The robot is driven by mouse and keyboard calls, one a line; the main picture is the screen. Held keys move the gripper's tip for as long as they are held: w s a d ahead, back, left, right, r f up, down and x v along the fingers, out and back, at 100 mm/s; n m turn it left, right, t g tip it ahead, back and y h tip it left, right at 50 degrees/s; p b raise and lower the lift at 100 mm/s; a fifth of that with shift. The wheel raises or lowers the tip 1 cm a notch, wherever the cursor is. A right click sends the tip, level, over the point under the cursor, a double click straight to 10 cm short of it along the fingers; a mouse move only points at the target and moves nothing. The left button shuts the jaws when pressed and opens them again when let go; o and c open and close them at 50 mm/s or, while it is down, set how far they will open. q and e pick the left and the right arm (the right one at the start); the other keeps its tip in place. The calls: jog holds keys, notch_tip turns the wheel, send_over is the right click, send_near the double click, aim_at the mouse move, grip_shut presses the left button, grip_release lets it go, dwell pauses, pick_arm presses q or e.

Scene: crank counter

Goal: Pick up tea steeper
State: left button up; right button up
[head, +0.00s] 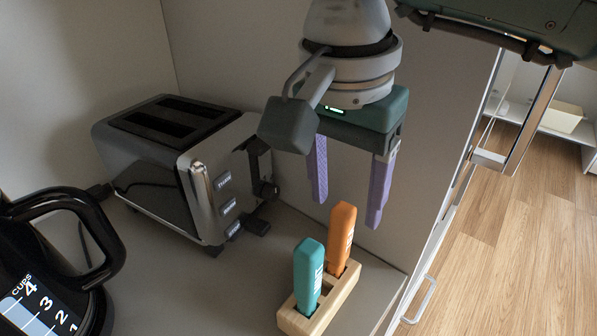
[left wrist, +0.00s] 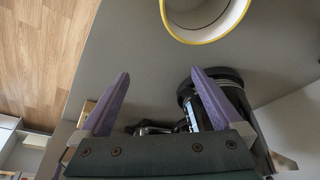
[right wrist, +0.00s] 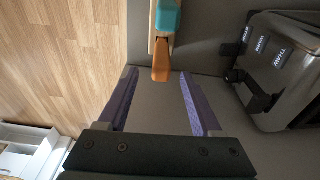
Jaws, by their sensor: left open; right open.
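Two upright pieces that look like tea steepers, one teal (head: 308,275) and one orange (head: 341,238), stand in a small wooden holder (head: 345,288) on the counter. In the right wrist view the teal one (right wrist: 168,17) is at the top edge, and the orange one (right wrist: 161,62) ends in line with the gap between the fingertips. My right gripper (head: 347,208) is open and empty, pointing down above and behind the holder. My left gripper (left wrist: 160,74) is open and empty; it is outside the head view.
A toaster (head: 185,170) stands left of the holder. A dark jug with cup markings (head: 45,265) is at the lower left. The left wrist view shows a yellow-rimmed vessel (left wrist: 206,38). The counter's right edge drops to a wooden floor (head: 500,250).

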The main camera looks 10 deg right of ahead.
aim_at(344, 208)
jog(key=shift+w+d+f, duration=0.1)
jog(key=shift+w+f, duration=0.05)
jog(key=shift+f, duration=0.65)
jog(key=shift+w+f, duration=0.1)
jog(key=shift+f, duration=0.65)
jog(key=shift+c, duration=0.3)
grip_shut()
